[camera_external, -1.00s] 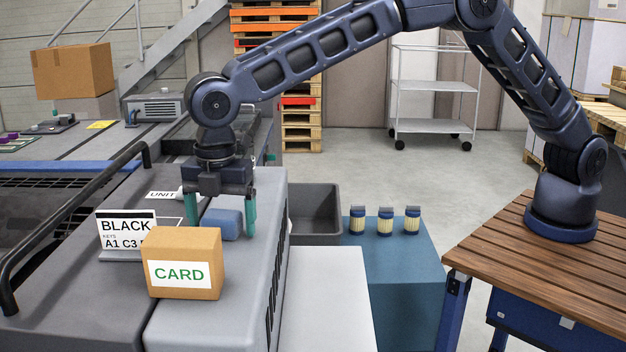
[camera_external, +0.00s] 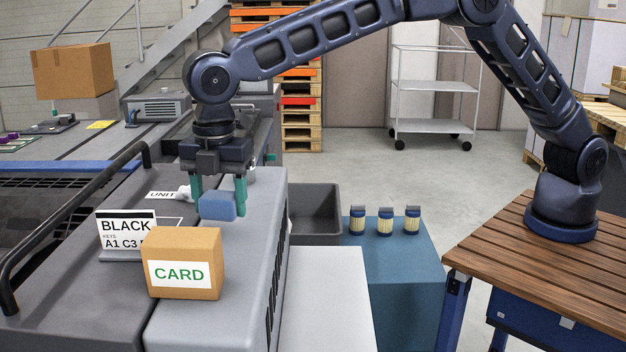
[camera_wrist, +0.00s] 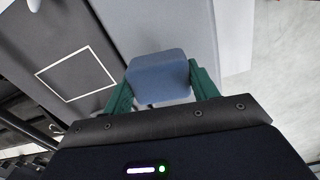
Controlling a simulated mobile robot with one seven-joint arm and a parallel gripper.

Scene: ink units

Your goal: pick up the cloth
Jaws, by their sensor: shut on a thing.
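The cloth is a folded blue block-like piece (camera_external: 216,206) in the external view, held between the green fingers of my gripper (camera_external: 218,203). My gripper is shut on it, with one finger at each side. The cloth appears a little above the grey machine top (camera_external: 262,215). In the wrist view the cloth (camera_wrist: 157,76) sits between the two green fingertips of my gripper (camera_wrist: 158,82).
A box marked CARD (camera_external: 184,263) stands in front of the gripper, beside a BLACK key sign (camera_external: 126,231). A dark grey bin (camera_external: 315,214) and several small jars on a teal cabinet (camera_external: 405,255) are to the right.

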